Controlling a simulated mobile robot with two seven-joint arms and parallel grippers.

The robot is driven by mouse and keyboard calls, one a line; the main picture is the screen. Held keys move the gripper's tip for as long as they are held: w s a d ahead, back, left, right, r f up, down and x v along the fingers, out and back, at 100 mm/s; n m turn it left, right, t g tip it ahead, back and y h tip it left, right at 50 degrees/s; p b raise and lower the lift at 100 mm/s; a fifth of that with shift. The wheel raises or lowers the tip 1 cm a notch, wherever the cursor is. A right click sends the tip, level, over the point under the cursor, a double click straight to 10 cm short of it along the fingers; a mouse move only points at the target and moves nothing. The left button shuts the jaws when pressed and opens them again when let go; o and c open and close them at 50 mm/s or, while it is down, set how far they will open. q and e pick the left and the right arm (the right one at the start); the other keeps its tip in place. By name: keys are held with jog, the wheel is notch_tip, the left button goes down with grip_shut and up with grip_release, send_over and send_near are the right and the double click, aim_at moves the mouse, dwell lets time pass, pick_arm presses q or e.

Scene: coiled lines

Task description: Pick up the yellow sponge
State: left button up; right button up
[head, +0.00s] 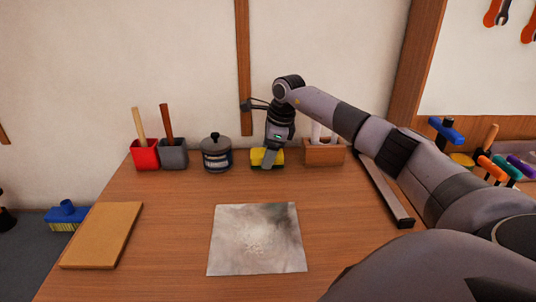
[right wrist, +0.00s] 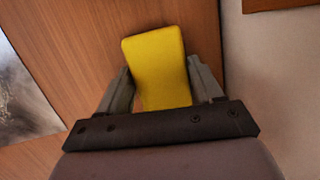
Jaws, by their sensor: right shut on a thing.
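The yellow sponge (head: 257,157) is at the back of the wooden table, between the dark grey jar and the small wooden box. My right gripper (head: 268,160) reaches down onto it from above. In the right wrist view the sponge (right wrist: 158,68) sits between the two grey fingers (right wrist: 160,90), which are shut on it. I cannot tell whether the sponge is touching the table or just above it. My left gripper is in neither view.
A grey jar (head: 216,155) stands left of the sponge and a wooden box (head: 324,154) right of it. Red (head: 145,154) and grey (head: 173,154) holders stand further left. A stained sheet (head: 257,240) and a tan board (head: 103,235) lie in front. The wall is close behind.

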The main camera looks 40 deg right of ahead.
notch_tip(320, 180, up, 20)
jog(key=shift+p, duration=0.85)
jog(key=shift+o, duration=0.3)
